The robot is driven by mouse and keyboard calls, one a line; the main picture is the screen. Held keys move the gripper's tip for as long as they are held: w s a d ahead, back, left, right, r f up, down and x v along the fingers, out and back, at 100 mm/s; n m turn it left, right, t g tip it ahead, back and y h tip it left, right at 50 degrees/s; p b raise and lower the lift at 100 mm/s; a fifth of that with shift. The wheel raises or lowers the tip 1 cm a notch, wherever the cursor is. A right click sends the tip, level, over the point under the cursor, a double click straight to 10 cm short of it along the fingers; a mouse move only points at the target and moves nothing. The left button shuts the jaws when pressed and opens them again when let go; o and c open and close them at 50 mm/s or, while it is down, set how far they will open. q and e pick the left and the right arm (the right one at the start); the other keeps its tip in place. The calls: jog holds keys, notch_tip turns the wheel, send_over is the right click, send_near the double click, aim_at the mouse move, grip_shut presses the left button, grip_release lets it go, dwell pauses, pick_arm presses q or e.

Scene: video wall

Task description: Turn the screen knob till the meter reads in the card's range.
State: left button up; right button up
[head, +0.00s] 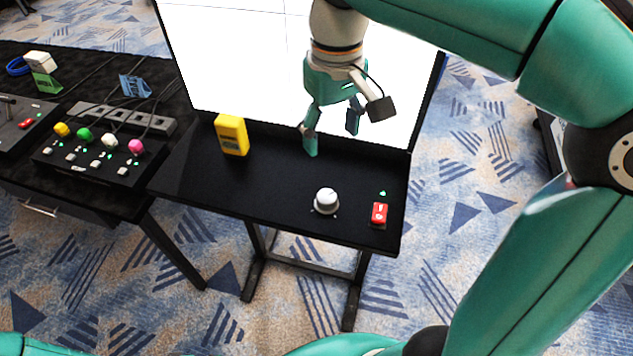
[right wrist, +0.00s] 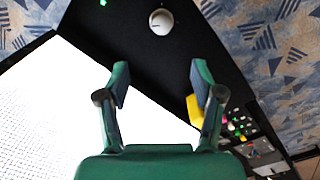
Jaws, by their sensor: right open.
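The screen knob (head: 326,201) is a white round dial on the black desk in front of the big white screen (head: 240,60). It also shows at the top of the right wrist view (right wrist: 161,21). A yellow meter (head: 231,135) stands at the back left of the desk, its face too small to read. It is partly hidden behind a finger in the right wrist view (right wrist: 194,111). My right gripper (head: 332,140) is open and empty above the back of the desk, behind the knob and apart from it. No range card can be made out. My left gripper is not in view.
A red switch (head: 379,213) with a green light sits right of the knob. On the left, another table holds a box with several coloured knobs (head: 95,150), cables and a blue card (head: 135,86). The desk (head: 275,185) between meter and knob is clear.

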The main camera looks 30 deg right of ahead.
aim_at(327, 196)
notch_tip(327, 196, down, 16)
jog(key=shift+w+a+f+b, duration=0.1)
jog(key=shift+a+b, duration=0.05)
jog(key=shift+b, duration=0.2)
jog(key=c, duration=1.1)
jog(key=shift+n, duration=0.6)
jog(key=shift+c, duration=0.2)
jog(key=o, duration=1.1)
jog(key=shift+o, duration=0.2)
